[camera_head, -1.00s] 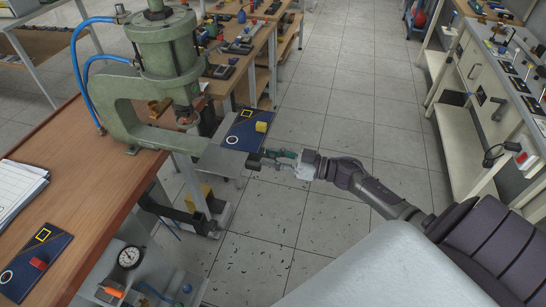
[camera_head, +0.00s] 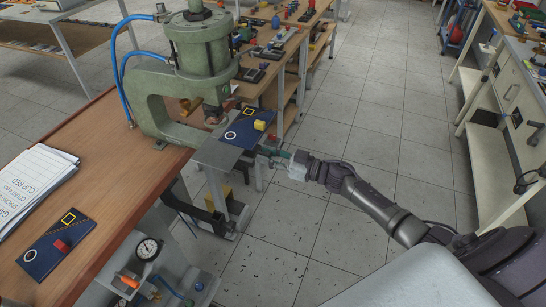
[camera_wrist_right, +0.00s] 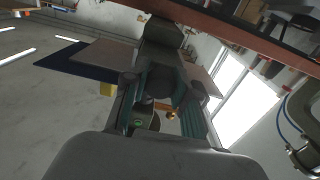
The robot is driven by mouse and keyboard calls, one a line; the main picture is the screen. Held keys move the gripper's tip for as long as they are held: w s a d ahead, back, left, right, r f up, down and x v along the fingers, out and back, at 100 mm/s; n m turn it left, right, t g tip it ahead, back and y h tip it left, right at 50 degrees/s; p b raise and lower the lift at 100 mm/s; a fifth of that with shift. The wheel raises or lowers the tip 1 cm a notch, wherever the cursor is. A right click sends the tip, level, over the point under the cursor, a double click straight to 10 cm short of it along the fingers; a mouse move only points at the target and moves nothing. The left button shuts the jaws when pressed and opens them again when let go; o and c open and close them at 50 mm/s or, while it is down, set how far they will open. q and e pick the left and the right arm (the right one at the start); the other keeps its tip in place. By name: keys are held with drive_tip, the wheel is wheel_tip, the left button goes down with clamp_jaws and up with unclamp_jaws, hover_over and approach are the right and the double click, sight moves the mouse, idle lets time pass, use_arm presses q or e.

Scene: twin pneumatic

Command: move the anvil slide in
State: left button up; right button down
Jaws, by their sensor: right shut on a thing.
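The anvil slide is a flat grey plate (camera_head: 218,154) at the front right of the green press (camera_head: 203,75), sticking out past the bench edge. A blue board (camera_head: 238,135) with a white ring, a yellow square outline and a yellow block (camera_head: 260,125) lies at its right end. My right gripper (camera_head: 272,154) is at the slide's outer end, shut on a dark part of it, seemingly its handle. In the right wrist view the teal fingers (camera_wrist_right: 160,98) close around this dark part, and the plate (camera_wrist_right: 105,54) lies beyond. The exact contact is hard to see. My left gripper is not in view.
The wooden bench (camera_head: 120,170) carries papers (camera_head: 35,185) and another blue board (camera_head: 35,260) with a red block. A dial gauge (camera_head: 148,249) sits below its edge. Open tiled floor (camera_head: 330,225) lies to the right, with a white workbench (camera_head: 500,140) at far right.

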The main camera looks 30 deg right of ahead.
drive_tip(key=c, duration=0.9)
unclamp_jaws()
drive_tip(key=v, duration=1.2)
drive_tip(key=shift+d, duration=0.1)
